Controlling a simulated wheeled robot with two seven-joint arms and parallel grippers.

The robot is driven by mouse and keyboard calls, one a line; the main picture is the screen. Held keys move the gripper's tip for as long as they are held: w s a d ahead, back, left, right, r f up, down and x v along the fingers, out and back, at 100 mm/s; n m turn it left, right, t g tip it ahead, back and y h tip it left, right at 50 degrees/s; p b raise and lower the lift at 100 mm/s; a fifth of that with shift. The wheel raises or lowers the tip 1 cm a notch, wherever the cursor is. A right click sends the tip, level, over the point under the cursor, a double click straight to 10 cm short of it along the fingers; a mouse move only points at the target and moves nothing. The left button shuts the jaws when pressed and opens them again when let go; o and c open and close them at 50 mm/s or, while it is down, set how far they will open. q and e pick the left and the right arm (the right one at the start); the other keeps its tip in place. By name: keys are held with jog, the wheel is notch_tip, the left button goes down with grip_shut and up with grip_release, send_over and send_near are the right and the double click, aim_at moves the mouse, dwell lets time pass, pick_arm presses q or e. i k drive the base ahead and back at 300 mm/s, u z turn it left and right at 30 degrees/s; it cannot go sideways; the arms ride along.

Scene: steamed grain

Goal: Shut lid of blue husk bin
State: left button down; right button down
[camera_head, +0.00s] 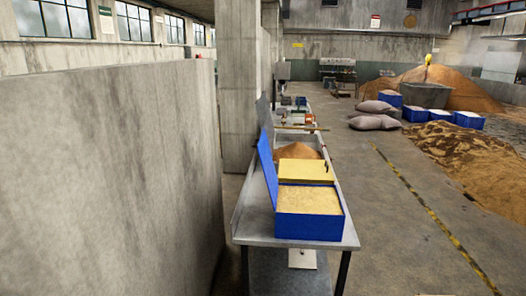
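The blue husk bin (309,229) stands at the near end of a long narrow metal table. Its open front part is filled with pale tan husk or grain (308,199). A yellow panel (305,172) lies behind the fill, with a small dark handle-like part at its right. The blue lid (267,165) stands up along the bin's left side, nearly upright and leaning a little left, so the bin is open. How the lid joins the bin is too small to tell. Neither of my grippers is in view.
A brown grain heap (299,151) lies on the table behind the bin. A tall concrete wall (110,170) runs along the left, with a narrow gap to the table (250,231). The floor right of the table is open up to a yellow-black line (428,210).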

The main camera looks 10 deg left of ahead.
aim_at(263, 147)
jog(key=i, duration=2)
jog(key=u, duration=1.65)
